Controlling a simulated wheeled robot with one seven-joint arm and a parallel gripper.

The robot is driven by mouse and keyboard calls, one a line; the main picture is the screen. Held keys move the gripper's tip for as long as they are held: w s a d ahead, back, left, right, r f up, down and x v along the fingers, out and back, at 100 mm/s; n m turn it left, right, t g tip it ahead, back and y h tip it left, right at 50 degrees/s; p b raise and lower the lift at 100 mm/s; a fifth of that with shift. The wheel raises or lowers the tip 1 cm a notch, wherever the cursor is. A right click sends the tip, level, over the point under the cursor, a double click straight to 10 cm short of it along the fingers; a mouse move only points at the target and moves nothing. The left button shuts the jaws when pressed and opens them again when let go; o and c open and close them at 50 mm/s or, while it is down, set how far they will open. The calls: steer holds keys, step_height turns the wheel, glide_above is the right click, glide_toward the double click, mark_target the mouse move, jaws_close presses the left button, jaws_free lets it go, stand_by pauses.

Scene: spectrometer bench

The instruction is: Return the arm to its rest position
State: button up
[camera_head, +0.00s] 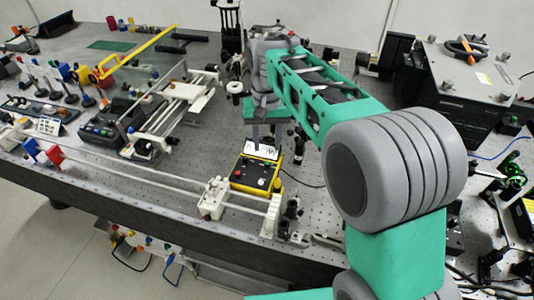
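My arm (395,165), green and grey, reaches from the lower right over the bench to the upper middle, where its wrist (262,80) bends downward. My gripper (262,138) hangs below the wrist, just above or behind a yellow and black meter box (257,171). Its fingers are small and partly dark, so I cannot tell whether they are open or whether they touch the box. The box has a pale dial face and several knobs.
A large dark instrument box (465,85) stands at back right. A long rail (130,168) runs along the front edge. Cables lie at right.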

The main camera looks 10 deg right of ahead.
steer(key=shift+r, duration=0.3)
steer(key=s+d+f+t, duration=0.1)
steer(key=s+d, duration=0.4)
steer(key=s, duration=0.3)
steer(key=s+d+f+t, duration=0.2)
steer(key=s+d, duration=0.2)
steer(key=s, duration=0.5)
steer(key=shift+d+f+n+t, duration=0.15)
steer(key=shift+d+n+t, duration=0.15)
steer(key=shift+d, duration=0.05)
steer(key=shift+s, duration=0.1)
stand_by(0.7)
steer(key=shift+a, duration=0.15)
